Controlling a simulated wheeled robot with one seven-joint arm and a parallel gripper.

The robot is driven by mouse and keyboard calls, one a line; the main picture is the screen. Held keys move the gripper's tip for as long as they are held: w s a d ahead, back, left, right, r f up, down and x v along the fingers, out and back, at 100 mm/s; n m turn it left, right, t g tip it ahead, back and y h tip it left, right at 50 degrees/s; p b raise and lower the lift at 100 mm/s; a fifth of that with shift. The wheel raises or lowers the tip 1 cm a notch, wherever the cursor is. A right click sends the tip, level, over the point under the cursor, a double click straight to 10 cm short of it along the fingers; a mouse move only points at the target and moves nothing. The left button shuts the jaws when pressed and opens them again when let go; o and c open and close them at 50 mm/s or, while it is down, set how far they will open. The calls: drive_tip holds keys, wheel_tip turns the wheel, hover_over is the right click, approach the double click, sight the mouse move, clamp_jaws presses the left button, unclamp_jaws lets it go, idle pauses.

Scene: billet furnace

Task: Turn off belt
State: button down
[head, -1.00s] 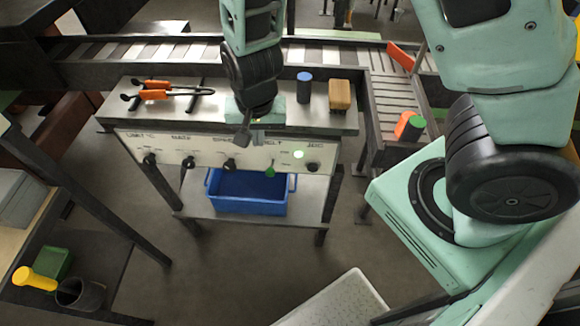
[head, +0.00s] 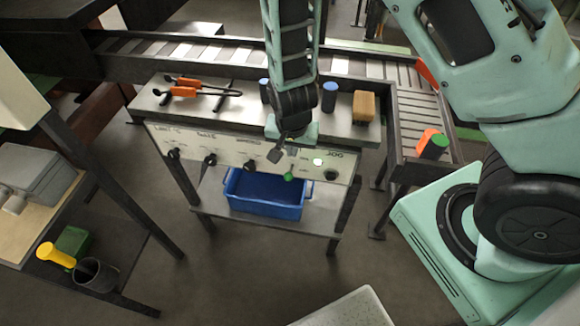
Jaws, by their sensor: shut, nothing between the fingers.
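The control panel (head: 225,150) is a pale strip on the front of the bench, with a row of black knobs. Right of the middle, a green switch handle (head: 289,174) hangs down under the BELT label, which my gripper now mostly covers. My gripper (head: 276,154) is shut and empty. It points down in front of the panel, just up and left of the green handle in the picture. I cannot tell whether it touches the panel or the handle.
The bench top (head: 330,128) holds orange-handled tongs (head: 190,90), a blue-topped cylinder (head: 329,97) and a tan block (head: 364,106). A blue bin (head: 268,195) stands on the shelf below. The roller conveyor (head: 420,112) runs behind and right. Floor in front is open.

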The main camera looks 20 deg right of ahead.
drive_tip(key=p, duration=0.2)
hover_over(289, 180)
drive_tip(key=x, duration=0.7)
drive_tip(key=shift+s+d+f, duration=0.1)
drive_tip(key=shift+s+f, duration=0.15)
drive_tip(key=shift+s, duration=0.1)
drive_tip(key=shift+f, duration=0.7)
drive_tip(key=shift+f, duration=0.1)
drive_tip(key=shift+s+a+f, duration=0.15)
drive_tip(key=shift+s+a, duration=0.05)
drive_tip(key=shift+a, duration=0.1)
drive_tip(key=shift+f+t+h+b, duration=0.15)
drive_tip(key=shift+t+h+b, duration=0.15)
drive_tip(key=shift+t+b, duration=0.1)
drive_tip(key=shift+s+a+f+t+h+b, duration=0.25)
drive_tip(key=shift+f+t+b, duration=0.2)
drive_tip(key=shift+b, duration=0.2)
drive_tip(key=shift+s+a+f+t+h+b, duration=0.15)
drive_tip(key=shift+s+f+t+h+b, duration=0.1)
drive_tip(key=shift+s+f+t+b, duration=0.25)
drive_tip(key=shift+s+a+f+t+h+b, duration=0.1)
drive_tip(key=shift+f+t+h+b, duration=0.25)
drive_tip(key=shift+f+b, duration=0.45)
drive_tip(key=shift+s+a+f+t+h+b, duration=0.15)
drive_tip(key=shift+f+t+h+b, duration=0.25)
drive_tip(key=shift+b, duration=0.65)
drive_tip(key=shift+s+a+f+t+h+b, duration=0.15)
drive_tip(key=shift+f+t+b, duration=0.15)
drive_tip(key=shift+f+b, duration=0.55)
